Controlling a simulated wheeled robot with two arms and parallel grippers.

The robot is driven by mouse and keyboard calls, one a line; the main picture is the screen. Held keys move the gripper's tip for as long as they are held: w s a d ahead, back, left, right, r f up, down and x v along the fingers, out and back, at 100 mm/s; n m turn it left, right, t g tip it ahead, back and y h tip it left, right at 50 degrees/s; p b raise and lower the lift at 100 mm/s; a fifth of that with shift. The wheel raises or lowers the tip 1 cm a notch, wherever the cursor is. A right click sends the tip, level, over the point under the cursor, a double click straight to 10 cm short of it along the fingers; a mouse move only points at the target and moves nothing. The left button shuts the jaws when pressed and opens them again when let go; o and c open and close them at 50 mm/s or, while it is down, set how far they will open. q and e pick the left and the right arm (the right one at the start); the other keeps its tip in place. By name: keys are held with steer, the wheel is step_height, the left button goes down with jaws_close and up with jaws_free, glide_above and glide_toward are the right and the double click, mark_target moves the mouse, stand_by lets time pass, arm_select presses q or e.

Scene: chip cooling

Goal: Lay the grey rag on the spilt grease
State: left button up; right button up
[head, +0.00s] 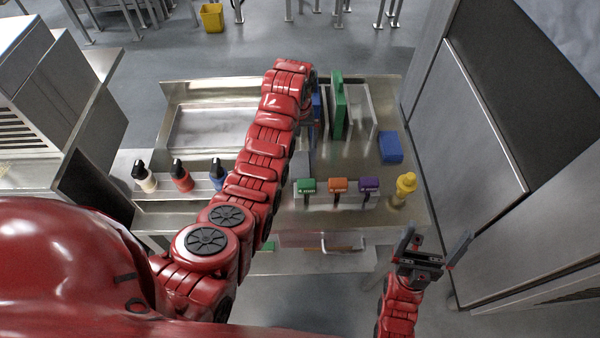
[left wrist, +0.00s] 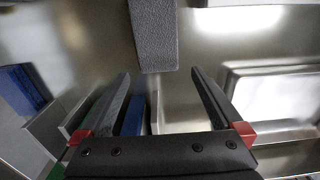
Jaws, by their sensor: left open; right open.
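In the left wrist view a grey textured strip (left wrist: 154,34), which looks like the grey rag, comes down from the top edge over bright metal. My left gripper (left wrist: 160,76) is open, and the strip's near end shows between its fingertips in the picture; the gap in depth cannot be told. No contact is clear. In the head view my left arm reaches over the steel bench (head: 310,235) and hides its own gripper and the rag. My right gripper (head: 438,236) is open and empty, near the bench's front right corner. I cannot make out the spilt grease in either view.
A green board (head: 338,108) stands in a rack beside my left arm. A blue block (head: 390,147), a yellow bottle (head: 404,188) and green, orange (head: 338,185) and purple-topped items stand to the right. Squeeze bottles (head: 181,176) stand left. A tall steel cabinet (head: 465,150) bounds the right.

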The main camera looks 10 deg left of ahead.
mark_target(300, 153)
arm_select(q)
steer(key=shift+w+f, duration=0.1)
steer(key=shift+f, duration=0.4)
steer(key=shift+d+f+p, duration=0.1)
steer(key=shift+f+p, duration=0.3)
step_height(300, 153, down, 3)
steer(key=shift+p, duration=0.85)
steer(key=shift+w+f, duration=0.1)
steer(key=shift+f, duration=0.15)
steer(key=c, duration=1.2)
